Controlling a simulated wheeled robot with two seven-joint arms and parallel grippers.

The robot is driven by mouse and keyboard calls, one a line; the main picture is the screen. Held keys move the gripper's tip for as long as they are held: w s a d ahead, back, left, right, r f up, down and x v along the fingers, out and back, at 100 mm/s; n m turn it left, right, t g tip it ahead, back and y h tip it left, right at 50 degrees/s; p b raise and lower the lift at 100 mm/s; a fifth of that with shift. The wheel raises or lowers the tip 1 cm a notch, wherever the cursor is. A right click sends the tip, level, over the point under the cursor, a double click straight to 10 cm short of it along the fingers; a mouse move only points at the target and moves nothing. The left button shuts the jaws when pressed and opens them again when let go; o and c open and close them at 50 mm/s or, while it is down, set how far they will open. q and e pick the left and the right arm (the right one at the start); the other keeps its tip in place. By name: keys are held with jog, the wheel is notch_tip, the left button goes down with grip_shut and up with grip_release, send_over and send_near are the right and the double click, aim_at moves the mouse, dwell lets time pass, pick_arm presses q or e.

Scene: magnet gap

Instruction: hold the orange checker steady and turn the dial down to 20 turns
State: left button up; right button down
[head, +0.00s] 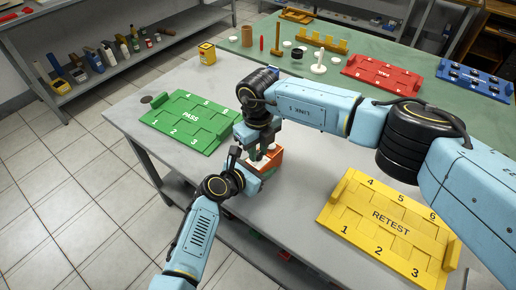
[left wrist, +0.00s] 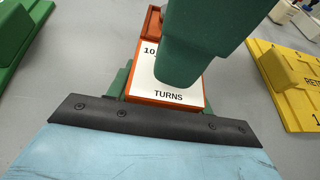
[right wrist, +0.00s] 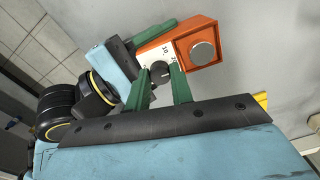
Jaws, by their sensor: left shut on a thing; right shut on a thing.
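The orange checker (head: 276,157) stands on the grey table near its front edge. Its white face, marked with numbers and TURNS, shows in the left wrist view (left wrist: 171,95). My left gripper (head: 250,163) is shut on the checker's body from the front left. My right gripper (head: 262,152) comes from above and is shut on the dark dial (right wrist: 160,73), one green finger on each side of it. In the right wrist view the checker (right wrist: 180,48) also shows a round grey disc in an orange recess. The dial's exact reading is hard to make out.
The green PASS tray (head: 190,117) lies to the left and the yellow RETEST tray (head: 385,222) to the right. The red FAIL tray (head: 381,75) and a blue tray (head: 475,79) lie at the back right. A yellow box (head: 207,53) stands behind. Bare table lies between the checker and the yellow tray.

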aim_at(258, 153)
dwell(0.5)
jog(key=c, duration=1.2)
grip_release()
notch_tip(258, 153, up, 12)
pick_arm(q)
jog(key=o, duration=1.2)
